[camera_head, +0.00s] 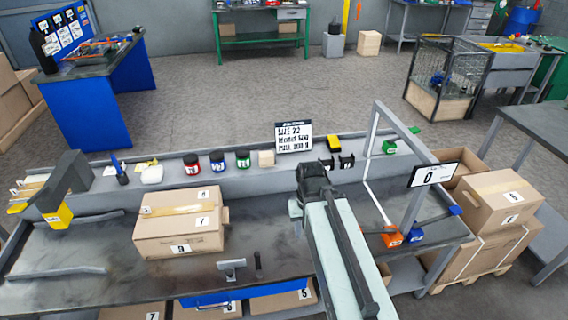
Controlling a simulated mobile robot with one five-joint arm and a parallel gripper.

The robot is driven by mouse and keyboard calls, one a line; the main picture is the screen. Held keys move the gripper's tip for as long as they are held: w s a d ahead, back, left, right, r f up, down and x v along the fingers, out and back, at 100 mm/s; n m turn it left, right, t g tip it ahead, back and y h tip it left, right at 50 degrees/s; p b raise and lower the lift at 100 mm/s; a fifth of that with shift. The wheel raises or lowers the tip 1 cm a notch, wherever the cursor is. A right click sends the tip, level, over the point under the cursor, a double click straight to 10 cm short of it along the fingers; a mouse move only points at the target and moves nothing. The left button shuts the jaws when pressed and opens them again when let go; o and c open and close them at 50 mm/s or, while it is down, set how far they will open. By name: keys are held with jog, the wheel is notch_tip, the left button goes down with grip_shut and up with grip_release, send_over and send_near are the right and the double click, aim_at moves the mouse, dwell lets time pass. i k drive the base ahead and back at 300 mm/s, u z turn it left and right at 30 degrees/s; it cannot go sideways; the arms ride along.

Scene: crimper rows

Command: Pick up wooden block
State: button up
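A small pale wooden block (266,158) sits on the raised grey shelf along the back of the workbench. It is between a jar with a green label and the black-and-white sign, and it shows whole. My arm reaches in from the lower right. My gripper (309,176) is at its far end, over the bench, to the right of the block and nearer to me, apart from it in the picture. I see the wrist from behind and above, so the fingers are mostly hidden and I cannot tell their opening.
Several jars (217,162) stand left of the block. A sign (293,137) stands just right of it, with black holders (338,162) beyond. A large cardboard box (180,222) sits on the bench at left. A grey frame (398,150) rises at right. Bare bench lies between box and arm.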

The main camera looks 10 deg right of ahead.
aim_at(265, 159)
jog(key=u, duration=0.15)
jog(key=i, duration=0.95)
jog(key=z, duration=0.1)
